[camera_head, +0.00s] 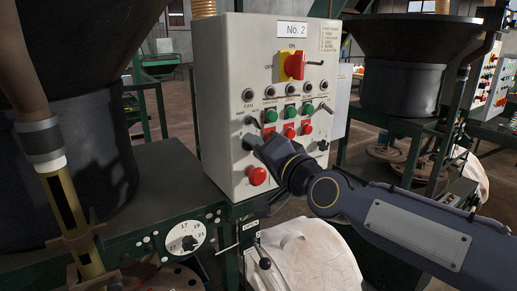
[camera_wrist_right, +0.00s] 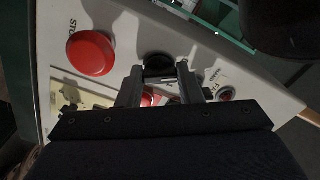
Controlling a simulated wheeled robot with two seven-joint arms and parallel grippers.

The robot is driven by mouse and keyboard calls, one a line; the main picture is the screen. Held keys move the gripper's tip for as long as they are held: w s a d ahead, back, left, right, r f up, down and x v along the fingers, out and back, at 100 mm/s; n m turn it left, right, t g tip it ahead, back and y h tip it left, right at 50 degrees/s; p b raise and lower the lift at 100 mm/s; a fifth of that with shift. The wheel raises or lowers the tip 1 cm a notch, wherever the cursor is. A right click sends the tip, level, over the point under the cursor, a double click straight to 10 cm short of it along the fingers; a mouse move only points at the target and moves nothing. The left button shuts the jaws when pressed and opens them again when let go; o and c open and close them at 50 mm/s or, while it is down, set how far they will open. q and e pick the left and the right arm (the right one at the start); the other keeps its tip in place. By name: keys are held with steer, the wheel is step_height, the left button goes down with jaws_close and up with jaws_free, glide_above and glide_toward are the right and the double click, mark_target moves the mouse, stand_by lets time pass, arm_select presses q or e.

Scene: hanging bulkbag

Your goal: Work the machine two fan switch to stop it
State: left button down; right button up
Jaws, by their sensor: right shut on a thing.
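The machine two control panel (camera_head: 225,90) is a pale grey box with a "No. 2" plate (camera_head: 292,29). A "FAN" label is readable at its left, under a row of lamps. My right gripper (camera_head: 252,141) is at the lower left of the panel face. In the right wrist view its two fingers (camera_wrist_right: 158,72) are shut on a black switch knob (camera_wrist_right: 158,62) close to a big red stop button (camera_wrist_right: 90,53). The stop button also shows in the head view (camera_head: 257,176). The gripper hides much of the knob, and its setting cannot be told. My left gripper is out of view.
A red and yellow main switch (camera_head: 292,66) sits high on the panel, above green buttons (camera_head: 307,110) and red buttons. Another black knob (camera_head: 323,145) is at the lower right. A green bench (camera_head: 165,185) stands at left, a white bag (camera_head: 305,255) below.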

stand_by(0.3)
steer(key=o, duration=0.7)
steer(key=b+v, duration=0.3)
steer(key=v, duration=0.5)
steer(key=shift+b, duration=0.3)
steer(key=shift+w, duration=0.1)
steer(key=s+d+f+n+g+h, duration=0.1)
steer(key=s+d+f+g+h, duration=0.1)
steer(key=s+d+f, duration=0.45)
steer(key=s+d+f+n+g+h, duration=0.15)
steer(key=d+f, duration=0.25)
steer(key=f, duration=0.5)
steer(key=s+d+f+n+g+h, duration=0.1)
steer(key=s+d+f+g, duration=0.5)
steer(key=s+f, duration=0.9)
steer(key=shift+s+f+h, duration=0.25)
steer(key=shift+f+h, duration=0.25)
steer(key=shift+h, duration=0.35)
